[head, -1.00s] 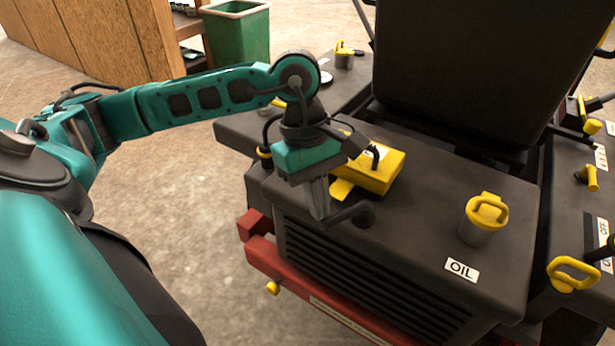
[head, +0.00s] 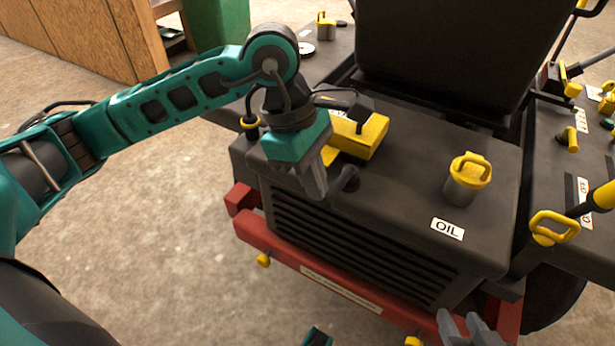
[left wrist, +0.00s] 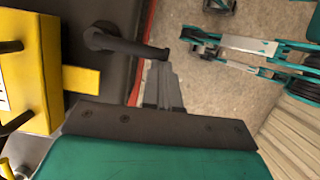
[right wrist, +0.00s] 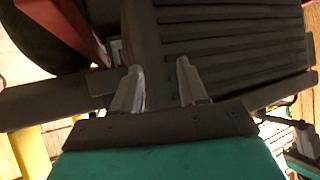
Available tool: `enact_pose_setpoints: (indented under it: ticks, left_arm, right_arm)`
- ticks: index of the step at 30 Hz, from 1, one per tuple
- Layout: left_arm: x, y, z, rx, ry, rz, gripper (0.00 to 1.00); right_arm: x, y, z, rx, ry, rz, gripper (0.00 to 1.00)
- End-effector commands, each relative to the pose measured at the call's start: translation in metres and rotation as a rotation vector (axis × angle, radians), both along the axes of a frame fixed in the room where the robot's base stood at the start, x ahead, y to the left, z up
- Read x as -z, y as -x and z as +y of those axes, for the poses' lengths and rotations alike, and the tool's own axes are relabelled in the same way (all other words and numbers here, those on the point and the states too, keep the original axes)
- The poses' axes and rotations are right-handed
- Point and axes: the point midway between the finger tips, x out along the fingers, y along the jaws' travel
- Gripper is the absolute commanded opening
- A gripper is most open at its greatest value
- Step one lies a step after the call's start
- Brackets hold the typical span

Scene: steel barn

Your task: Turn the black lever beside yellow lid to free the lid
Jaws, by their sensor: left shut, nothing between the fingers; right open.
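The yellow lid (head: 372,137) is a box-shaped cover on top of the dark machine housing, shut down flat. It is at the left edge in the left wrist view (left wrist: 28,80), with a yellow tab (left wrist: 82,79) sticking out towards the lever. The black lever (head: 348,179) sits on the housing just in front of the lid; in the left wrist view (left wrist: 125,44) its arm points away from the lid. My left gripper (head: 318,190) is shut and empty, its fingertips (left wrist: 163,68) at the lever's free end. I cannot tell whether they touch. My right gripper (head: 466,328) is open and empty, low before the grille.
A yellow-capped oil filler (head: 467,180) with an OIL label (head: 447,229) stands right of the lid. A red bumper (head: 330,280) runs below the grille (right wrist: 235,50). Yellow-handled controls (head: 553,228) are at the right. Open floor lies at the left.

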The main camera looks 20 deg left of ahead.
Motion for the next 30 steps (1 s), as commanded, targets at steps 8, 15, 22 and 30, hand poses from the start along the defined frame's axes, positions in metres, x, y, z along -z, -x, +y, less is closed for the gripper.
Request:
enact_pose_setpoints:
  ticks: [8,15,22,30]
  left_arm:
    - [0.002,0.001,0.0,0.003,-0.003,0.005,0.0]
    - [-0.019,-0.002,0.004,0.001,-0.003,0.002,0.0]
    - [-0.065,-0.006,0.014,-0.003,-0.001,0.0,0.0]
    - [-0.094,-0.008,0.02,-0.005,-0.001,0.0,0.0]
  right_arm:
    - [0.0,-0.001,0.0,0.001,0.0,-0.003,0.43]
    - [-0.015,-0.002,-0.002,0.006,-0.001,-0.014,0.43]
    - [-0.03,-0.001,-0.009,0.018,0.011,-0.021,0.43]
    - [-0.03,0.007,-0.015,0.017,0.031,-0.002,0.43]
